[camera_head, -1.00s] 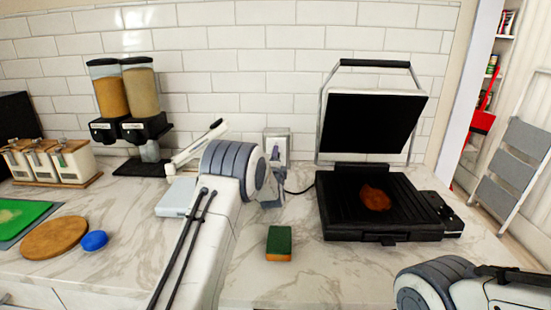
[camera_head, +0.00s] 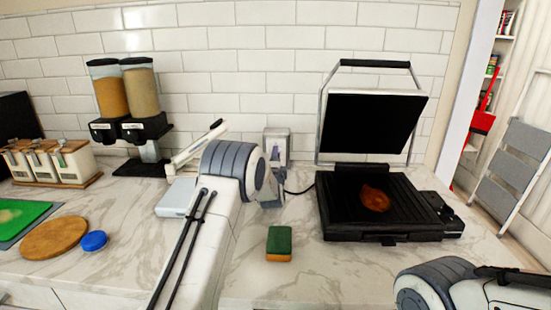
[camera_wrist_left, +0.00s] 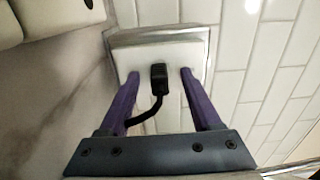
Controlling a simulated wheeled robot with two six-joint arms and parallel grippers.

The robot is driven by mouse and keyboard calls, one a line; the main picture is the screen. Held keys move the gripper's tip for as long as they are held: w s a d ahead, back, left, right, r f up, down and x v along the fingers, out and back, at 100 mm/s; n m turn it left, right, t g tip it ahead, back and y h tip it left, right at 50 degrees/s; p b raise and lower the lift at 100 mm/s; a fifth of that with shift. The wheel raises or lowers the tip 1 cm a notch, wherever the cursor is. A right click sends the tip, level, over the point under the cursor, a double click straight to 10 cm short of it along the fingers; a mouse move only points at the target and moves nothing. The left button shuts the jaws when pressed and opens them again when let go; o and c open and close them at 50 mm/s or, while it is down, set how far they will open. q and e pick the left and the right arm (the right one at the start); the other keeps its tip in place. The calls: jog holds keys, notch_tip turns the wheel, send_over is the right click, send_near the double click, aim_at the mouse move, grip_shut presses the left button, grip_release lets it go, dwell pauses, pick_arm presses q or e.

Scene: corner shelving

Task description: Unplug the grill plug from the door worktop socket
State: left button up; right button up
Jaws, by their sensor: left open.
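The black grill plug (camera_wrist_left: 159,76) sits in the white worktop socket (camera_wrist_left: 135,58) on the tiled wall, its cable curving down and left. In the wrist view my left gripper (camera_wrist_left: 160,74) is open, with one purple finger on each side of the plug and visible gaps between. The fingertips are close to the socket face; I cannot tell if they touch it. In the head view the socket (camera_head: 277,143) shows above my left wrist, which hides the plug and fingers. The grill (camera_head: 335,232) stands open to the right. My right gripper is out of frame.
A brown piece of food (camera_head: 375,198) lies on the grill plate. Dispensers (camera_head: 130,105), a round board (camera_head: 54,238) and a blue lid (camera_head: 94,240) are on the left.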

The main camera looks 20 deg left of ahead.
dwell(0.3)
pick_arm(q)
grip_shut()
dwell(1.4)
jog(key=shift+b+v, duration=0.35)
jog(key=shift+v, duration=2.65)
jog(key=shift+r, duration=0.1)
